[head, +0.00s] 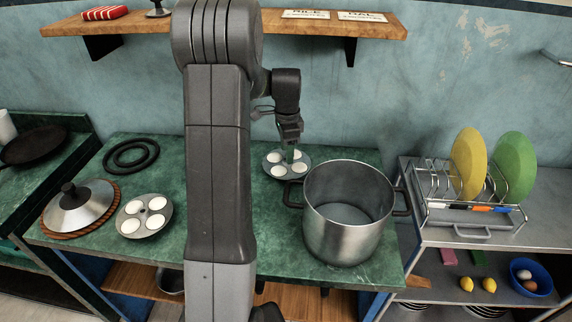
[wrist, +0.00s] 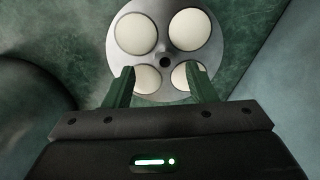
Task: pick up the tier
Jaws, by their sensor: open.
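One tier, a round grey metal plate with several white filled cups (head: 286,163), lies on the green counter behind the pot, under my gripper. In the wrist view this tier (wrist: 181,59) shows a small dark hole near its centre. My gripper (wrist: 161,75) is open, its two green fingertips over the near part of the tier with nothing held between them. In the head view my gripper (head: 290,152) points down at the tier. Whether the fingers touch it I cannot tell. A second similar tier (head: 144,216) lies on the counter at the left.
A lid (head: 77,207) on a woven mat and black rings (head: 131,155) are at the left. A dish rack (head: 470,211) with plates stands on the right. A shelf (head: 350,27) hangs above.

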